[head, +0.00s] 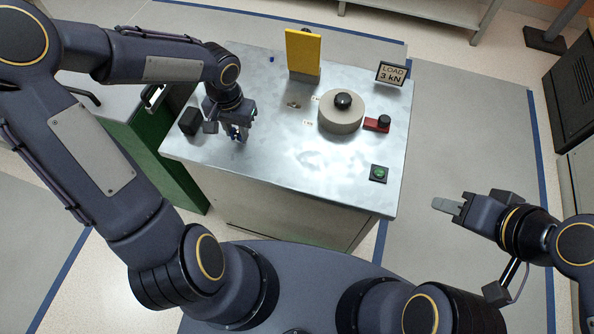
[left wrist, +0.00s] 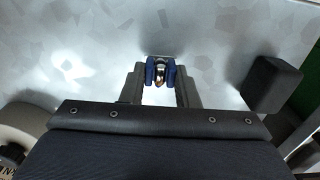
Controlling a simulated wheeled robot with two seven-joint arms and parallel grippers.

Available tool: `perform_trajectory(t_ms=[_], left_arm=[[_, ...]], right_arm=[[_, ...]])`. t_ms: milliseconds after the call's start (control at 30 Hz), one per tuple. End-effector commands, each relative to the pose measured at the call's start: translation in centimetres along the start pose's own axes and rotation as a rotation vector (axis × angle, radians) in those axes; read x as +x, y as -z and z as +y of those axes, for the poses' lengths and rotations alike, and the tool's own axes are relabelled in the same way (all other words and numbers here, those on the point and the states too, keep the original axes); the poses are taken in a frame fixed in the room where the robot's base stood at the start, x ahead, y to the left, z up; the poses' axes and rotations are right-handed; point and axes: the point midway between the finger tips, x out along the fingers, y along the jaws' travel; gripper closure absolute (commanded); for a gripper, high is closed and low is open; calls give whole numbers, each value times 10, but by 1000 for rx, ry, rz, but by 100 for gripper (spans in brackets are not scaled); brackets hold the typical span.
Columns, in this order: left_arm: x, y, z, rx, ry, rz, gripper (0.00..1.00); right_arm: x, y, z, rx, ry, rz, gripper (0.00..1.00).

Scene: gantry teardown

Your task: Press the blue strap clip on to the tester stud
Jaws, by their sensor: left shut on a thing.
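My left gripper (head: 237,135) is low over the left part of the metal bench top, its fingers pointing down. It is shut on the blue strap clip (head: 234,133). In the left wrist view the clip (left wrist: 151,72) sits between the two dark fingertips. A small metal and copper-coloured pin shows in the middle of the clip; I cannot tell whether it is the tester stud or part of the clip. A small metal fitting (head: 293,104) lies apart on the bench. My right gripper (head: 447,205) hangs clear of the bench at right; its finger gap is unclear.
A black block (head: 190,121) stands close left of my left gripper. A yellow upright plate (head: 302,52), a round grey weight (head: 340,118), a red piece with a black knob (head: 376,124), a green button (head: 379,173) and a load sign (head: 391,73) occupy the bench. The front middle is clear.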

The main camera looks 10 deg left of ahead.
Motion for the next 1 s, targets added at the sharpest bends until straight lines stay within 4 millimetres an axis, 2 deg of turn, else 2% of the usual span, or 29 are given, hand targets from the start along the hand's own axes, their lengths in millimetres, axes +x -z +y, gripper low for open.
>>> perform_trajectory(t_ms=[167, 600, 1000], left_arm=[[-6, 0, 0, 0, 0, -1, 99], [-48, 0, 0, 0, 1, 0, 99], [-49, 0, -2, -7, 0, -1, 99]], right_arm=[[-4, 2, -2, 0, 0, -1, 64], [-31, 15, -14, 0, 0, 0, 64], [-31, 15, -14, 0, 0, -1, 64]])
